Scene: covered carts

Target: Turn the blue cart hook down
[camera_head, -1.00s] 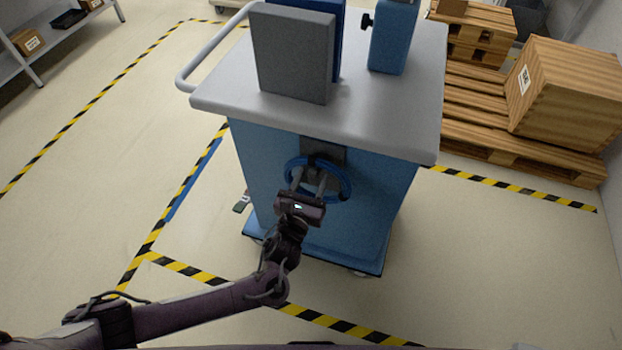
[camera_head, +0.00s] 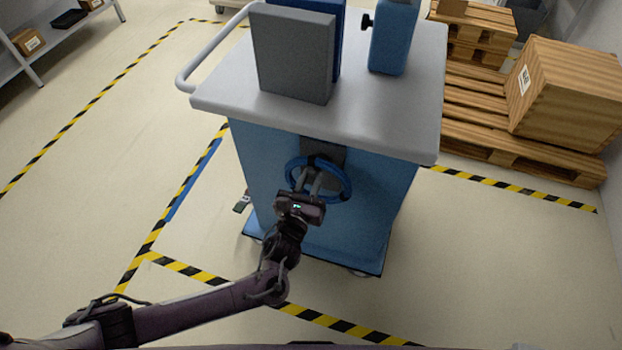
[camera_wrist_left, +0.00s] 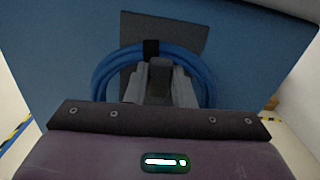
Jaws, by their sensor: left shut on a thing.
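The blue cart (camera_head: 378,200) stands in front of me with a grey top. A coil of blue hose (camera_head: 346,186) hangs against a dark plate (camera_head: 323,150) on its near face. The coil also shows in the left wrist view (camera_wrist_left: 104,72), where a dark hook (camera_wrist_left: 158,74) sticks out inside it, below a black band at the coil's top. My left gripper (camera_head: 314,172) reaches into the coil, its two fingers shut on the hook from either side. The fingers and wrist hide part of the hook and the lower coil. My right gripper is not in view.
A grey panel (camera_head: 292,55) and a blue canister (camera_head: 393,38) stand on the cart top. A pale push handle (camera_head: 184,78) juts out at its left. Wooden pallets with a crate (camera_head: 570,95) stand at the right.

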